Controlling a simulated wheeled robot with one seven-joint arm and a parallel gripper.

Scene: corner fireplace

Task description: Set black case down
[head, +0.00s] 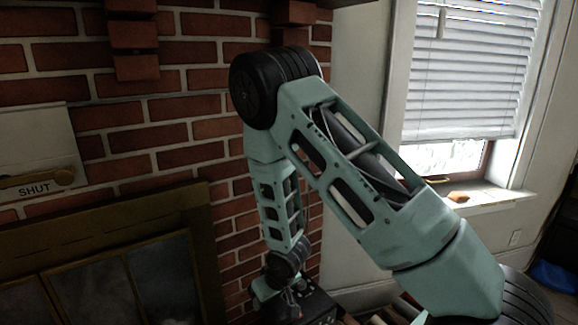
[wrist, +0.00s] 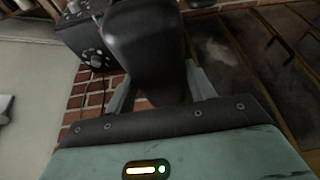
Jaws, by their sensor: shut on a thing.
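The black case (wrist: 145,42) is a dark, rounded, smooth object in the wrist view. It stands between the two fingers of my gripper (wrist: 160,82), which is shut on it. Its far end is cut off by the top of the picture. In the head view my gripper (head: 283,292) is low in the middle, at the end of the arm, in front of the brick wall. The case cannot be clearly made out there. I cannot tell whether it touches any surface below.
A black box with knobs (wrist: 88,42) is just left of the case in the wrist view; the gap between them is unclear. A fireplace screen (head: 125,275) is at lower left. The brick wall (head: 150,140) is behind the arm. A window (head: 465,80) is at right.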

